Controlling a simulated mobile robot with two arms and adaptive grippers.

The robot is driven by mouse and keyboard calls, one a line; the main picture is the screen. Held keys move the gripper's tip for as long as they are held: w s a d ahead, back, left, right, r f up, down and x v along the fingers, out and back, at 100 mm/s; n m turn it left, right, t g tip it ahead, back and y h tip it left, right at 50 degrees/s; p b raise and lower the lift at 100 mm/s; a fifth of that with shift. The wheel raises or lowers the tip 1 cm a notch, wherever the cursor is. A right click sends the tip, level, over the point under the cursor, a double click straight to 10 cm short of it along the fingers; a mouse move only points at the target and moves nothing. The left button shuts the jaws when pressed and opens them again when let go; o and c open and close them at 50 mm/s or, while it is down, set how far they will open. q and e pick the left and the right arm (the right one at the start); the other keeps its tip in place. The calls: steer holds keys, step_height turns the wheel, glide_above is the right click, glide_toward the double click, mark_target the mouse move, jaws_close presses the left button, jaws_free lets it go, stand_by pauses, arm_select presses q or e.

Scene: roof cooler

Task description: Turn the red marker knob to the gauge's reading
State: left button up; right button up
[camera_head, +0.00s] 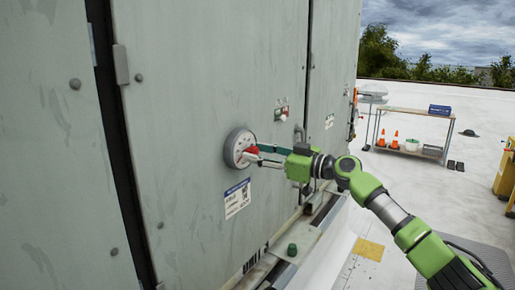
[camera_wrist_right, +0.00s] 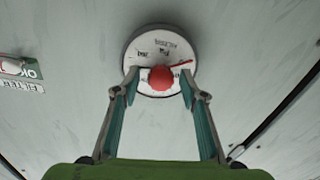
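The round white gauge (camera_head: 236,146) with a grey rim is mounted on the grey cabinet wall; it also shows in the right wrist view (camera_wrist_right: 158,47). The red marker knob (camera_wrist_right: 161,78) sits on its face, and a thin red pointer (camera_wrist_right: 182,64) reaches right and slightly up from it. The knob is partly visible in the head view (camera_head: 252,150). My right gripper (camera_wrist_right: 159,82) is open, with one finger on each side of the knob and gaps between. The dial print appears upside down there; the gauge's reading is not legible. My left gripper is not in view.
A blue-and-white label (camera_head: 237,198) is below the gauge, and a red-and-green plate (camera_head: 282,113) is to its right. A ledge (camera_head: 285,255) runs along the cabinet's base. A cart (camera_head: 410,113) with orange cones stands far off on the open roof.

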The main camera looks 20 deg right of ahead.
steer(key=shift+w+a, duration=0.1)
steer(key=shift+a, duration=0.05)
steer(key=shift+c, duration=0.3)
steer(key=c, duration=1)
steer(key=shift+c, duration=0.2)
